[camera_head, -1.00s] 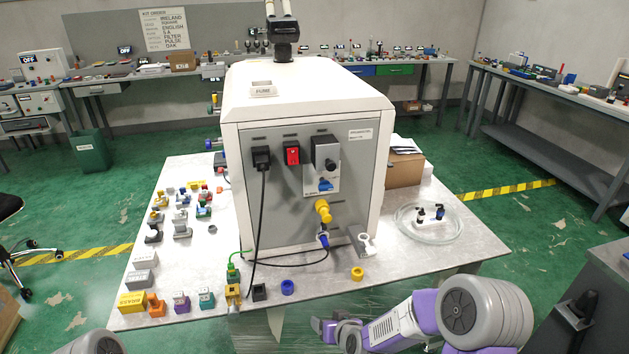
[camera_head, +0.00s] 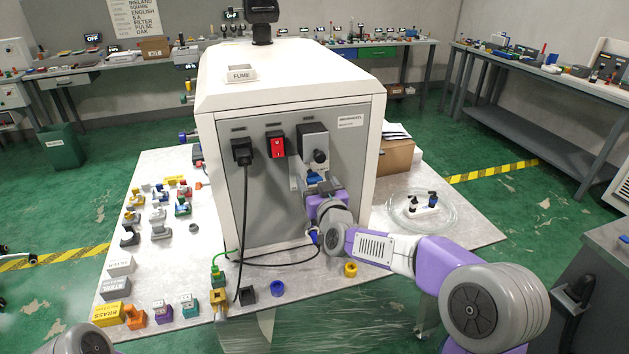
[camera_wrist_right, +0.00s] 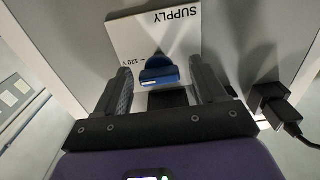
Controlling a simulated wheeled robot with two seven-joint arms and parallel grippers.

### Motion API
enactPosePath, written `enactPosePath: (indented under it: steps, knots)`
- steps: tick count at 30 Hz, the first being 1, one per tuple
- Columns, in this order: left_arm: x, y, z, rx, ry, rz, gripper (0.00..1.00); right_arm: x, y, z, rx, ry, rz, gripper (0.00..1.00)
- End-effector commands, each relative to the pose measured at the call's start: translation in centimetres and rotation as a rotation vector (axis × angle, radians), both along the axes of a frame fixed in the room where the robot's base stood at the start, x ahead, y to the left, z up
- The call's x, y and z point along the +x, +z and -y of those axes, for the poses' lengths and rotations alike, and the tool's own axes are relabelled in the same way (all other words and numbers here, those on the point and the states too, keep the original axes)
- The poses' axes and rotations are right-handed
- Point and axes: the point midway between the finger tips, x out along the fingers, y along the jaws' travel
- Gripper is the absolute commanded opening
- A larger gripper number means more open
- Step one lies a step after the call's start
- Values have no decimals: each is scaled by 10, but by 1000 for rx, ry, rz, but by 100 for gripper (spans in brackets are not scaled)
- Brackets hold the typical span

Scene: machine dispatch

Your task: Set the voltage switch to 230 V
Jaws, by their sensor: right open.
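The voltage switch is a blue knob (camera_head: 315,177) on a white plate on the back panel of the large white machine (camera_head: 290,88). In the right wrist view the blue switch (camera_wrist_right: 158,76) sits on the plate (camera_wrist_right: 150,35), which reads "SUPPLY" upside down, with "120 V" beside the knob. My right gripper (camera_head: 314,181) is at the panel, with its fingers on either side of the switch. In the wrist view the right gripper (camera_wrist_right: 160,80) is open, with gaps beside the knob. The 230 V mark cannot be made out. My left gripper is out of view.
A black plug with cable (camera_head: 242,152), a red rocker switch (camera_head: 277,146) and a black box with a knob (camera_head: 313,140) are near the plate. Loose parts cover the table's left side.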

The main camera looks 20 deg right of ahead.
Motion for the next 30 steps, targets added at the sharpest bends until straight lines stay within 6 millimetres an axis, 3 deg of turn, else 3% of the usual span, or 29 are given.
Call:
enactPosePath:
  steps: [13,24,30]
  knots:
    - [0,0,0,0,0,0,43,10,0,0,0,0,-1,69]
    - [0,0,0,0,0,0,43,10,0,0,0,0,-1,14]
    - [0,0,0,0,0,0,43,10,0,0,-16,0,1,14]
